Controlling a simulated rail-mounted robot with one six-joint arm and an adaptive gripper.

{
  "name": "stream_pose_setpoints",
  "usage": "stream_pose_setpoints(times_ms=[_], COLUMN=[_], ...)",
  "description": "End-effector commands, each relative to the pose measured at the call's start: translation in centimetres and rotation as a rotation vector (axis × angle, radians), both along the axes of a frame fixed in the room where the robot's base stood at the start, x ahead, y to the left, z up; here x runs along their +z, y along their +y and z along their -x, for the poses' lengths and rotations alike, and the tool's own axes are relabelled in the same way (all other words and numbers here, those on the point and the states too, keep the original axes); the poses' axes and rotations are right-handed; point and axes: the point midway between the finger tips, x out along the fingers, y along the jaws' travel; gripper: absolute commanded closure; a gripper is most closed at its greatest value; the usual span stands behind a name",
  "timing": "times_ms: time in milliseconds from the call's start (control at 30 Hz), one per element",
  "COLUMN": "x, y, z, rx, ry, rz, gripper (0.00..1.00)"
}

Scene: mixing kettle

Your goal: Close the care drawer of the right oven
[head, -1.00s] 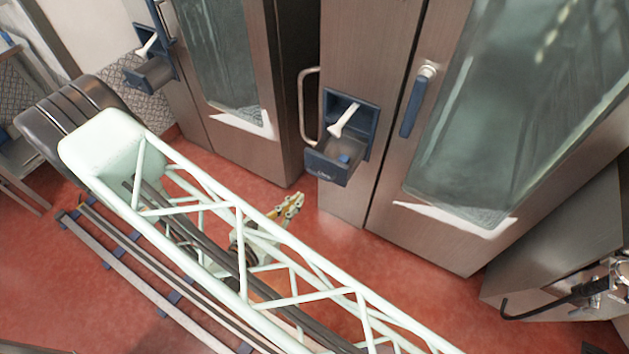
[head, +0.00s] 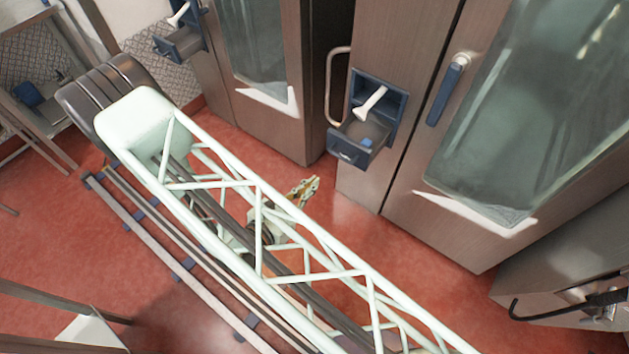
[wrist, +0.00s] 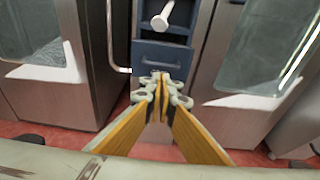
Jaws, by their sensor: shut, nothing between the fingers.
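The right oven (head: 400,60) is a tall steel cabinet with a glass door. Its care drawer (head: 350,152) is a dark blue tray sticking out from a blue recess in the front, with a white-handled piece above and a small blue item inside. In the wrist view the drawer front (wrist: 160,60) is straight ahead, just beyond my fingertips. My gripper (head: 314,182) is shut and empty, with yellow finger pads pressed together. It also shows in the wrist view (wrist: 160,88). In the head view it appears below and left of the drawer; I cannot tell whether it touches.
The left oven (head: 255,70) has its own open blue drawer (head: 180,42). A bar handle (head: 332,90) stands left of the right oven's drawer. A steel unit (head: 570,260) is at the lower right. Red floor lies open before the ovens.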

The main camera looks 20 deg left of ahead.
Motion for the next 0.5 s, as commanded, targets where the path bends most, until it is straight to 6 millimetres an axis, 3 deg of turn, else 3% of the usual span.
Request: stream_pose_setpoints(times_ms=[500], x=[-0.9], y=[-1.1], z=[-3.9], rx=[-0.002], ry=[0.001], rz=[-0.001], gripper=[1.00])
